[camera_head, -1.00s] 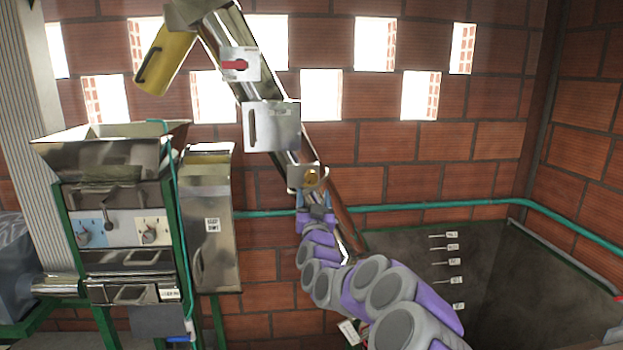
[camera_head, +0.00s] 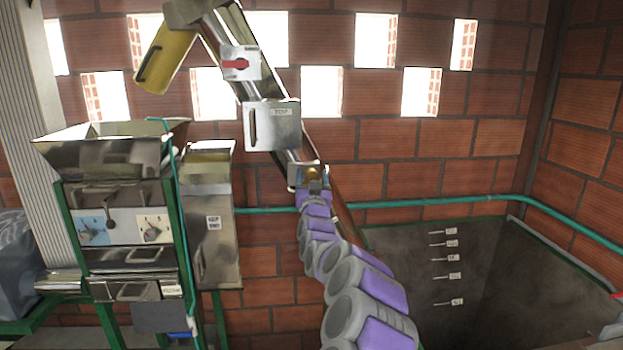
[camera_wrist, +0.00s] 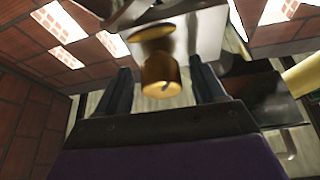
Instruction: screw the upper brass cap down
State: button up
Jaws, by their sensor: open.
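The upper brass cap (camera_wrist: 160,75) shows in the wrist view as a round golden knob, standing out from a steel plate (camera_wrist: 205,38) on the elevator tube. My gripper (camera_wrist: 160,88) is open, with one dark finger on each side of the cap. I cannot tell whether either finger touches it. In the head view the cap (camera_head: 312,172) is a small golden spot on the lower plate (camera_head: 295,174) of the slanted tube. My gripper (camera_head: 315,186) is right at it there and partly covers it.
A larger steel door (camera_head: 272,126) and a plate with a red handle (camera_head: 238,64) sit higher on the tube. A steel pulper with a hopper (camera_head: 110,155) stands at left. A teal pipe (camera_head: 420,206) runs along the brick wall. A dark pit (camera_head: 450,265) with labelled marks lies at right.

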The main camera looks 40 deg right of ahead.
jog(key=shift+c, duration=0.4)
jog(key=c, duration=0.9)
jog(key=shift+m+g+h+b, duration=0.4)
jog(key=shift+m+h+b, duration=0.15)
jog(key=shift+m, duration=0.65)
jog(key=o, duration=1)
jog(key=b+v, duration=0.3)
jog(key=v, duration=1.4)
jog(key=shift+s+f, duration=0.1)
jog(key=shift+a, duration=0.1)
